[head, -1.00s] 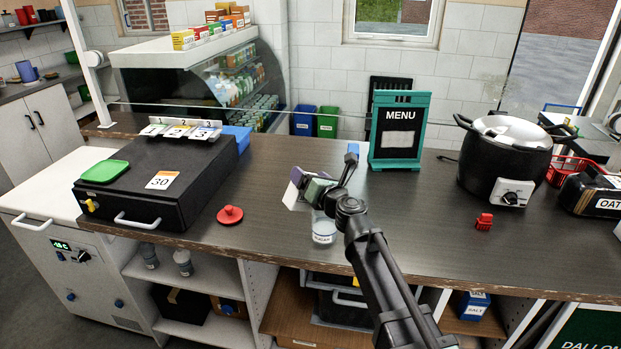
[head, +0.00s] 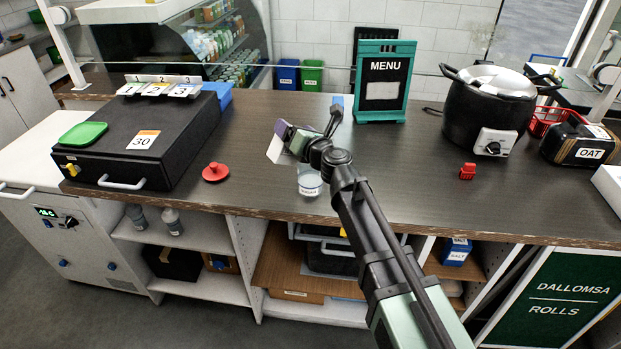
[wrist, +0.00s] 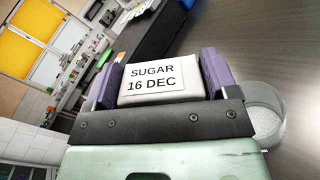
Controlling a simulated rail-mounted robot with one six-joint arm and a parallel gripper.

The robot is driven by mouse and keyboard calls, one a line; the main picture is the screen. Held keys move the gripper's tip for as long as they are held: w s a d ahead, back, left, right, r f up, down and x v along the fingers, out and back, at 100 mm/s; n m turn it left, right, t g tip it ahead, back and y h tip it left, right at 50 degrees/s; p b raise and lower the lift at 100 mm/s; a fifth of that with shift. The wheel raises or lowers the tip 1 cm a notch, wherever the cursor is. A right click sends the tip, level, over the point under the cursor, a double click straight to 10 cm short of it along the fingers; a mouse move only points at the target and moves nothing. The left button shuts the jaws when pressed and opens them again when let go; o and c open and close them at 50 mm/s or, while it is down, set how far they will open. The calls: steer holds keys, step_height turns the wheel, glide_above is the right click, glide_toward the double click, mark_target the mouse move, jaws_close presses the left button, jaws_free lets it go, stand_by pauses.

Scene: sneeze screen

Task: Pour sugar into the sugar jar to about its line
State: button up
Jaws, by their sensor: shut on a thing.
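My gripper (head: 284,142) is shut on a white sugar box (head: 275,151), above the counter. In the wrist view the box's label reads "SUGAR 16 DEC" (wrist: 152,79), and the purple fingers (wrist: 158,82) press on its two sides. The clear sugar jar (head: 311,186) stands upright on the counter, just below and right of the gripper in the head view. It also shows in the wrist view (wrist: 267,122), partly hidden by my gripper, with pale stuff inside. Its line is too small to make out. Whether sugar is flowing cannot be seen.
A red knobbed lid (head: 215,172) lies left of the jar. A black box marked 30 (head: 120,155) stands farther left. A menu stand (head: 384,85), a black cooker (head: 488,110) and a small red item (head: 467,172) are to the right. The counter around the jar is clear.

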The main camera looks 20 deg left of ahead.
steer(key=shift+w+d+f+m+b, duration=0.1)
steer(key=shift+f+m+b, duration=0.1)
steer(key=shift+m, duration=0.7)
steer(key=shift+w+d+f+m+b, duration=0.1)
steer(key=shift+f+m+b, duration=0.1)
steer(key=shift+m, duration=0.7)
stand_by(2.0)
steer(key=shift+w+d+f+m+b, duration=0.1)
steer(key=shift+f+m+b, duration=0.3)
steer(key=shift+m, duration=0.45)
steer(key=shift+w+d+f+m+b, duration=0.1)
steer(key=shift+f+m+b, duration=0.3)
steer(key=shift+m, duration=0.45)
stand_by(2.5)
